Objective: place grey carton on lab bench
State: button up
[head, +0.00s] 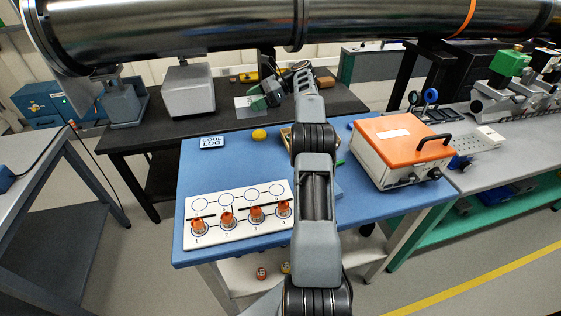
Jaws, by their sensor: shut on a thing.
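My gripper (264,96) is at the far end of my outstretched arm, over the black-topped table (330,104) at the back. A small light grey carton (244,104) shows at its fingers, and the gripper is shut on it. The fingertips are small and partly hidden, and I cannot tell whether the carton touches the black top. The blue-topped bench (190,183) stands nearer, under my arm. The frame does not label which surface is the lab bench.
A white board with orange-topped pegs (240,214), a COOL LOG sign (212,142), a yellow disc (259,134) and an orange-lidded box (400,135) occupy the blue bench. A grey housing (188,90) stands on the black table. A large steel pipe (180,28) crosses above.

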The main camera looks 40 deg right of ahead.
jog(key=s+a+f+b, duration=0.1)
jog(key=s+a+f, duration=0.1)
jog(key=a+f, duration=0.1)
jog(key=s+a+f+b, duration=0.2)
jog(key=s+a, duration=0.1)
jog(key=s+a+f+b, duration=0.2)
jog(key=s+a+f, duration=0.1)
jog(key=a, duration=0.1)
jog(key=shift+f, duration=0.3)
jog(key=shift+s+a+f, duration=0.35)
jog(key=shift+a+f, duration=0.1)
jog(key=shift+f, duration=0.3)
jog(key=shift+f+b, duration=0.4)
jog(key=shift+f, duration=1)
jog(key=shift+f, duration=0.1)
jog(key=o, duration=1)
jog(key=shift+c, duration=0.2)
